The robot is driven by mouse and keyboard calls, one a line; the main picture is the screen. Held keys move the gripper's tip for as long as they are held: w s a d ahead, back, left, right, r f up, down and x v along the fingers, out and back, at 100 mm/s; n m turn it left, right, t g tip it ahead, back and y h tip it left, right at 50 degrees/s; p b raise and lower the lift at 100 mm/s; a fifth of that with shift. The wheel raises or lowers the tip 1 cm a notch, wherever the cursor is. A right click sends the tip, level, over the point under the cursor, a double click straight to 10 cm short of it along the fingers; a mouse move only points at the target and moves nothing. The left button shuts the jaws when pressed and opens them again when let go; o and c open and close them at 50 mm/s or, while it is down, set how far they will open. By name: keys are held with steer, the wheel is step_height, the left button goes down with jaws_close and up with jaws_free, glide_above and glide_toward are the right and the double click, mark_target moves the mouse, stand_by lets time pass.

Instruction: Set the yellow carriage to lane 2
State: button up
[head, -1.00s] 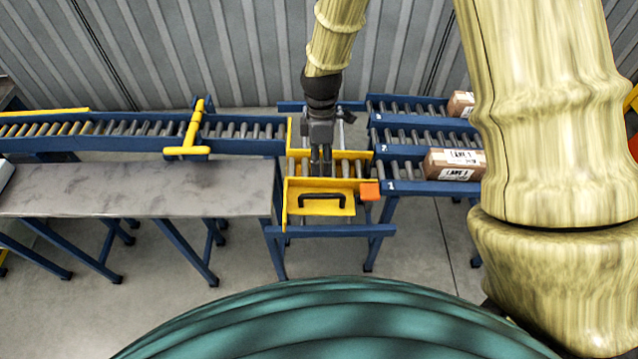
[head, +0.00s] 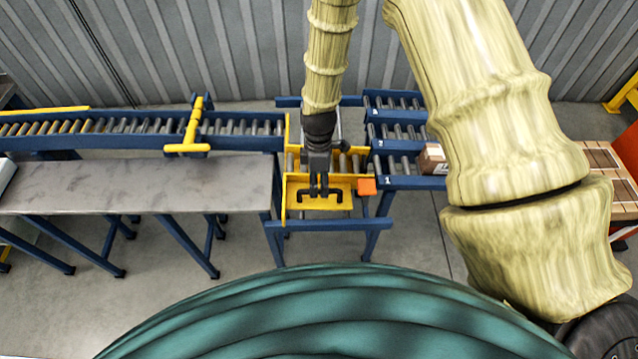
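The yellow carriage (head: 292,205) sits on the cross frame between the infeed conveyor and the numbered lanes, level with the nearest lane, marked 1 (head: 410,183). A black handle (head: 336,191) is on its near plate. An orange block (head: 367,187) is at its right edge. Lane 2 (head: 412,148) is the middle lane, behind lane 1. My gripper (head: 319,191) points down at the middle of the handle, with a narrow gap between its fingers. The fingers overlap the handle in view; whether they touch it I cannot tell.
A brown carton (head: 433,159) sits on lane 1, partly hidden by my arm. A third lane (head: 394,112) lies farthest back. The infeed conveyor (head: 100,140) with a yellow gate (head: 193,128) and a grey table (head: 130,189) stand on the left.

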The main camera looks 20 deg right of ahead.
steer(key=shift+s+f, duration=0.1)
steer(key=shift+f, duration=0.4)
